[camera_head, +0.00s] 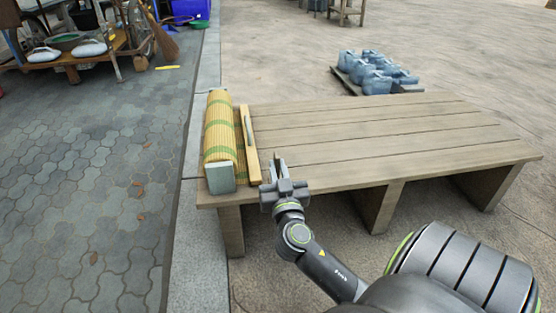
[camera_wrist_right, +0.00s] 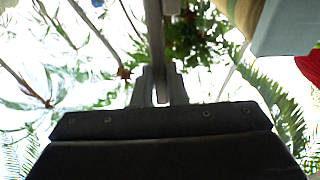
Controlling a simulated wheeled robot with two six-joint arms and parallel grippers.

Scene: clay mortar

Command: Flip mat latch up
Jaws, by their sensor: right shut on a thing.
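The mat (camera_head: 219,125) is a rolled yellow straw roll with green bands and a grey-blue end block, lying along the left end of the wooden bench. The mat latch (camera_head: 251,150) is a slim pale wooden bar with a dark handle-like piece, beside the roll on its right. My right gripper (camera_head: 277,163) is at the bench's front edge by the latch's near end. In the right wrist view its fingers (camera_wrist_right: 157,85) are shut on a narrow upright bar, which looks like the latch; the exact contact is unclear. The end block (camera_wrist_right: 287,25) shows at upper right there. My left gripper is not in view.
The wooden bench (camera_head: 380,140) is bare right of the latch. Blue-grey jugs (camera_head: 373,70) stand on a pallet behind it. A low wooden stand (camera_head: 75,58) with goods is at upper left. A stone kerb (camera_head: 200,250) runs left of the bench.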

